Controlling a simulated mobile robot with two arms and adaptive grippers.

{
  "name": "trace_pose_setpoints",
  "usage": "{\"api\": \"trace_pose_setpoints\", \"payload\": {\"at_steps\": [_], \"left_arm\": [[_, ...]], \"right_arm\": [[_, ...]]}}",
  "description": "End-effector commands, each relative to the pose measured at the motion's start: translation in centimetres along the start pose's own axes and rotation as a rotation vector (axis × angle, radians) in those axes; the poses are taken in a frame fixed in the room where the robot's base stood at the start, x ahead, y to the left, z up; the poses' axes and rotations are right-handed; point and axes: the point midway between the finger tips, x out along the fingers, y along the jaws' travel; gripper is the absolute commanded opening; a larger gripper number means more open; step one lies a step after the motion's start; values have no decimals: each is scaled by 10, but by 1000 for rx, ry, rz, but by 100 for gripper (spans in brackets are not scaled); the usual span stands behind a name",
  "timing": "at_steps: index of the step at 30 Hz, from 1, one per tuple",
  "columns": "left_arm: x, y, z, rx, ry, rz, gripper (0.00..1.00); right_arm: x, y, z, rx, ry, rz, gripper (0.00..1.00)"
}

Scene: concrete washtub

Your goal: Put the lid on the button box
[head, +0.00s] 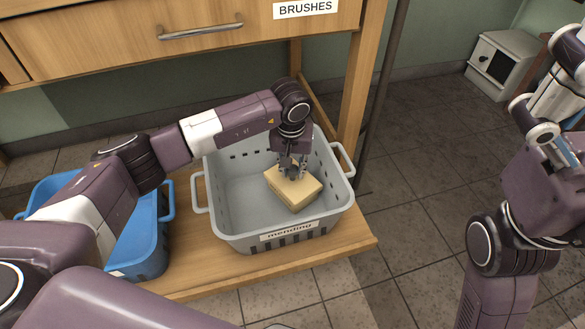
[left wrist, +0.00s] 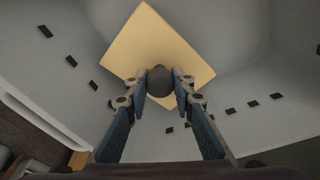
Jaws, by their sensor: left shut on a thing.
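A pale yellow square box-like piece (head: 296,197) lies in the grey basket labelled "mending" (head: 225,222). I cannot tell whether it is the lid alone or the lid and button box together. My left gripper (head: 291,173) reaches down into the basket over its top. In the left wrist view, the fingers are shut on a dark round knob (left wrist: 160,80), with the yellow top (left wrist: 150,40) behind it. My right gripper (head: 568,128) is at the right edge of the head view, partly cut off, well away from the basket.
A blue basket (head: 151,236) stands left of the grey one, partly behind my left arm. Both are on a wooden shelf (head: 205,270). A wooden drawer labelled "BRUSHES" (head: 100,45) is above. A small grey cabinet (head: 502,65) stands back right. Tiled floor is clear.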

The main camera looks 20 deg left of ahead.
Motion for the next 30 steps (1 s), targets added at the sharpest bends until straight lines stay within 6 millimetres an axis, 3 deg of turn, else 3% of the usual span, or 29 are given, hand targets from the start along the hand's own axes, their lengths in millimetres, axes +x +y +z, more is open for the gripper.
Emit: {"api": "trace_pose_setpoints", "payload": {"at_steps": [5, 6, 11, 17, 22, 30], "left_arm": [[0, 0, 0, 0, 1, 0, 0], [0, 0, 0, 0, 1, 0, 25], [0, 0, 0, 0, 1, 0, 43], [0, 0, 0, 0, 1, 0, 43], [0, 0, 0, 0, 0, 0, 61], [-1, 0, 0, 0, 1, 0, 61]], "right_arm": [[1, 0, -1, 0, 4, -2, 100], [1, 0, -1, 0, 4, -2, 100], [0, 0, -1, 0, 2, -2, 100], [-1, 0, 0, 0, -1, -1, 100], [-2, 0, 0, 0, -4, 0, 100], [-1, 0, 0, 0, -4, 0, 100]]}}
